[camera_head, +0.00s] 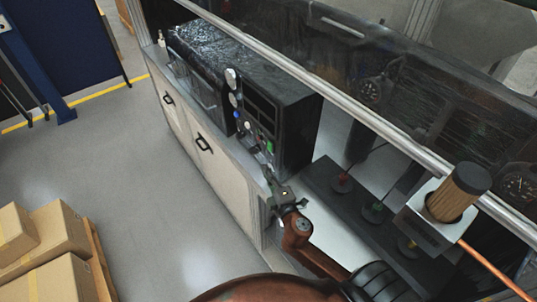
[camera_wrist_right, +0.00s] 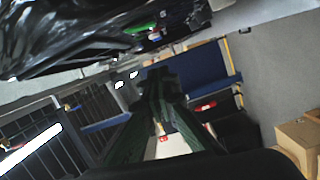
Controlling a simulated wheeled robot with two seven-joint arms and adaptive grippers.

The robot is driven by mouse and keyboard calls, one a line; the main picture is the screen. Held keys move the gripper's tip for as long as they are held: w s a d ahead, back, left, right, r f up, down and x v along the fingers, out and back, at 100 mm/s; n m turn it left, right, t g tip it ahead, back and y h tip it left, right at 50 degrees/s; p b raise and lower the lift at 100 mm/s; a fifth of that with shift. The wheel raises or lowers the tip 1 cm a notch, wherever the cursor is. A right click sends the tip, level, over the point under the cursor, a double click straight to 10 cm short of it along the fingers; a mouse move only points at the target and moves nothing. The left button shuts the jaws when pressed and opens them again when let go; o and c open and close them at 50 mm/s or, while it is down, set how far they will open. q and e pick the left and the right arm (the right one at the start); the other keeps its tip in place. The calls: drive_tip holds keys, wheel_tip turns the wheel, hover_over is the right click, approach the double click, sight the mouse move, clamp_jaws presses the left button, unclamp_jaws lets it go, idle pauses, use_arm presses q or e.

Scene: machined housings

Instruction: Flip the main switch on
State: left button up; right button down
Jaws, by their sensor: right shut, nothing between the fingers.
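A black machine (camera_head: 292,128) stands on the white cabinet, with a control panel facing left. The panel carries round dials, small coloured buttons and a green switch (camera_head: 270,147) low on its right side. A green part of the panel also shows at the top of the right wrist view (camera_wrist_right: 140,28). I cannot tell the switch's position. My right gripper (camera_head: 268,173) is just below the green switch, seemingly apart from it. Its dark fingers meet at the tips in the right wrist view (camera_wrist_right: 159,74), shut and empty. My left gripper is not in view.
A metal rail (camera_head: 290,70) and a dark clear panel run above the bench. Cardboard boxes (camera_head: 50,250) stand lower left. The grey floor (camera_head: 150,190) between is clear.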

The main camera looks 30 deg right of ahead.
sight(269, 155)
drive_tip(key=w+d+p, duration=0.2)
drive_tip(key=w+d, duration=0.3)
drive_tip(key=w, duration=0.1)
drive_tip(key=shift+w+f, duration=0.3)
drive_tip(key=shift+f, duration=0.05)
